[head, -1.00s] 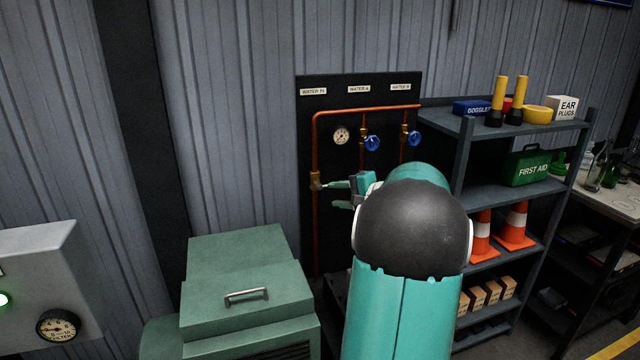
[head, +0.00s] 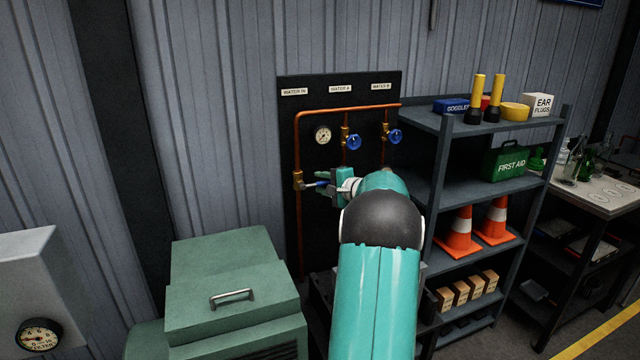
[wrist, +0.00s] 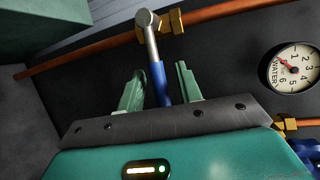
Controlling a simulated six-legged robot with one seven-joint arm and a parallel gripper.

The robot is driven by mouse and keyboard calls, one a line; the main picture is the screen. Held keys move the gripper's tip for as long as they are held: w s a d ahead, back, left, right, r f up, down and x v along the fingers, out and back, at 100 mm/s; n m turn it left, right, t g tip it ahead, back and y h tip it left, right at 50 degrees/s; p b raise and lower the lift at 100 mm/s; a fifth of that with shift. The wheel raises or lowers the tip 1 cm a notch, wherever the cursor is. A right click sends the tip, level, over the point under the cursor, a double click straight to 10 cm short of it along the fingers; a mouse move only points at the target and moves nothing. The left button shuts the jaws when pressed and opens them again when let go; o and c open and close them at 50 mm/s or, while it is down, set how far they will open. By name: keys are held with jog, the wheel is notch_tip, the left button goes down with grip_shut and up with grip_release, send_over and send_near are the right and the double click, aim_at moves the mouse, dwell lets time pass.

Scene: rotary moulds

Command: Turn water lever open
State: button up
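The water lever (head: 311,185) sits on a brass valve on the vertical copper pipe under the "WATER IN" label. It sticks out sideways, across the pipe. In the wrist view the lever's metal arm (wrist: 150,38) ends in a blue grip (wrist: 160,84), which lies between my two green fingers. My gripper (head: 325,183) is open, with visible gaps on both sides of the grip; in the wrist view my gripper (wrist: 159,82) has its fingers apart. The far end of the grip is hidden behind my gripper's body.
A pressure gauge (head: 322,135) and two blue valve wheels (head: 354,142) (head: 395,136) are on the dark panel (head: 345,101). A metal shelf (head: 480,197) with cones and boxes stands right of my arm. A green cabinet (head: 235,270) stands at lower left.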

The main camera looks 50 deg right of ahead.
jog(key=shift+w+f, duration=0.1)
jog(key=shift+w, duration=0.65)
grip_shut()
jog(key=w+a+r+n+g+h, duration=0.2)
jog(key=a+r+n+g+h, duration=0.2)
jog(key=n, duration=0.8)
jog(key=shift+w+a+r+g+h, duration=0.4)
jog(key=shift+r+g+h, duration=0.4)
jog(key=shift+r+h, duration=0.5)
jog(key=shift+f, duration=0.25)
